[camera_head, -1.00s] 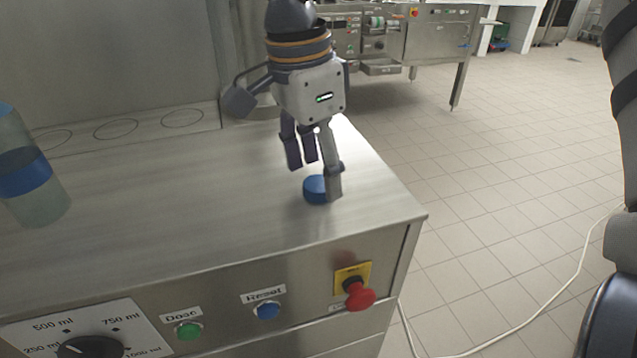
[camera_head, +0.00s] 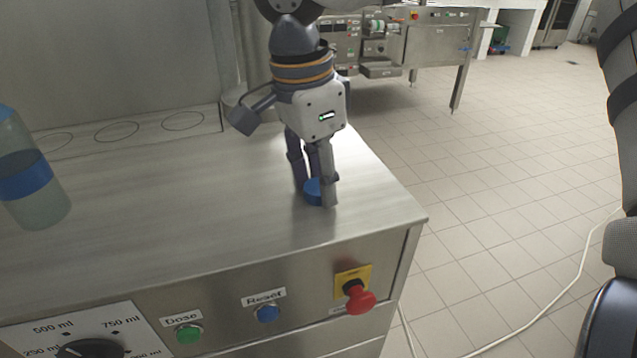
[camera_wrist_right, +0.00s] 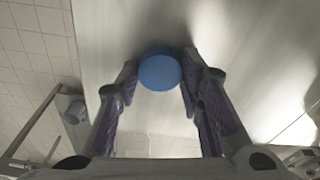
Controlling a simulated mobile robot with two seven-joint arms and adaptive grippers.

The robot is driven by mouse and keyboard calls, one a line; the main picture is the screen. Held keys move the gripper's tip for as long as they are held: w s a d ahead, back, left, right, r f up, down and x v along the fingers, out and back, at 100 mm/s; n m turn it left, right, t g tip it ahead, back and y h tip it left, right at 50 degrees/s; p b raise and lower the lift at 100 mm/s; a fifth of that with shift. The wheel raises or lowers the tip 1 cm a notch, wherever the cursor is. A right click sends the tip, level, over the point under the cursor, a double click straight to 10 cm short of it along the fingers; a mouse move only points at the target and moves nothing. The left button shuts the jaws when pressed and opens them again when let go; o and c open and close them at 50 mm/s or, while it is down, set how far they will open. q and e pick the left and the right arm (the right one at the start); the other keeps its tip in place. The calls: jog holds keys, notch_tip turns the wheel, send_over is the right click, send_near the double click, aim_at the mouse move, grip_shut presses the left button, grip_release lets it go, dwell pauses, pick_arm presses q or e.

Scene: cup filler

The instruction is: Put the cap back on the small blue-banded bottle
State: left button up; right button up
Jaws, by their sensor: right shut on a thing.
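The blue cap (camera_head: 313,191) is at the steel counter top, near its right front corner. My right gripper (camera_head: 314,190) points down over it and is shut on it, with fingers on both sides. In the right wrist view the cap (camera_wrist_right: 160,70) sits between the two fingertips of the gripper (camera_wrist_right: 160,78). The blue-banded bottle (camera_head: 28,172) stands on the counter at the far left of the head view, partly cut off by the frame edge. Its band is dark blue and its body is clear. My left gripper is not in view.
The counter top (camera_head: 190,190) is clear between bottle and cap. Marked circles (camera_head: 117,131) lie along the back. A white cable (camera_head: 540,308) runs over the floor.

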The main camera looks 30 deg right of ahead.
aim_at(317, 187)
jog(key=shift+r, duration=0.3)
notch_tip(317, 187, up, 3)
jog(key=shift+f, duration=0.1)
jog(key=s+a+r, duration=0.6)
jog(key=s+r, duration=0.3)
jog(key=s, duration=0.3)
jog(key=shift+s+a+r, duration=0.15)
jog(key=shift+a+r, duration=0.15)
jog(key=shift+a, duration=0.05)
